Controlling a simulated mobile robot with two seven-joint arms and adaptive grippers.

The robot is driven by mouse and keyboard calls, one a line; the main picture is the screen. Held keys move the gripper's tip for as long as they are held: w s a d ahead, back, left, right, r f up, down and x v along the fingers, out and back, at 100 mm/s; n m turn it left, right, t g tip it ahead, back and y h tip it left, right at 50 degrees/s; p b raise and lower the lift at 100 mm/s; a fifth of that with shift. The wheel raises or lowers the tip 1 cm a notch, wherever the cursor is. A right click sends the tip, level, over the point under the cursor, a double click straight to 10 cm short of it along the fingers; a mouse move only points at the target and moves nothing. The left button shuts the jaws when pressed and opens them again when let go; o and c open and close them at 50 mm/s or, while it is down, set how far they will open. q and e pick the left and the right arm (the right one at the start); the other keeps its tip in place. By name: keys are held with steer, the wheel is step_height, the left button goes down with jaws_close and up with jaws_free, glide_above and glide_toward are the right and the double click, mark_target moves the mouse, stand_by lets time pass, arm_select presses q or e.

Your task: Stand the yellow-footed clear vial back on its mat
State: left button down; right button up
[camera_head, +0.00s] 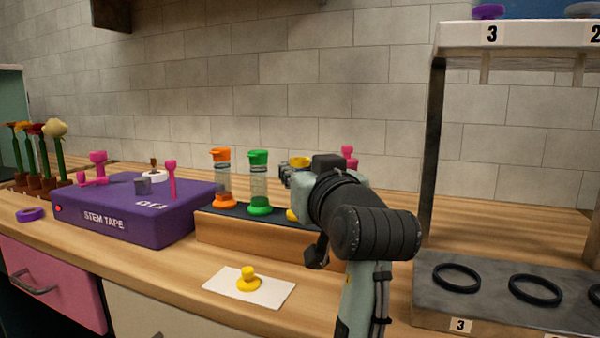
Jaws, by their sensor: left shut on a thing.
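The yellow-footed clear vial shows as a yellow top (299,162) and a sliver of yellow foot (291,214) at the right of a row. My left gripper (290,177) is shut on it, its wrist and arm hiding most of the vial. The vial looks upright over the dark mat (240,215) on a wooden block; I cannot tell whether its foot touches. An orange-footed vial (223,180) and a green-footed vial (259,182) stand to its left on the dark mat. My right gripper is not in view.
A yellow knobbed piece (248,279) sits on a white card (219,280) in front of the block. A purple stem-tape box (145,222) stands left, with pink pieces. A rack with black rings (457,278) stands right. Flowers (55,128) stand far left.

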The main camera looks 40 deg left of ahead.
arm_select(q)
steer(key=shift+f, duration=0.1)
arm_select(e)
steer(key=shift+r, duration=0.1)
arm_select(q)
steer(key=c, duration=1.6)
jaws_free()
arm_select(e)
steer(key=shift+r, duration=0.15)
arm_select(q)
steer(key=shift+o, duration=0.2)
steer(key=shift+r, duration=0.25)
steer(key=v, duration=0.2)
steer(key=shift+s+d+f, duration=0.15)
steer(key=shift+d+f, duration=0.1)
steer(key=shift+d, duration=0.1)
steer(key=b+v, duration=0.1)
steer(key=v, duration=0.8)
steer(key=shift+r+b, duration=0.2)
steer(key=shift+b, duration=0.1)
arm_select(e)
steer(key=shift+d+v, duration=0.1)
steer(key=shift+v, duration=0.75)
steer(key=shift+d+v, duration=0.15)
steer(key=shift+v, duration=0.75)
arm_select(q)
steer(key=shift+s, duration=0.15)
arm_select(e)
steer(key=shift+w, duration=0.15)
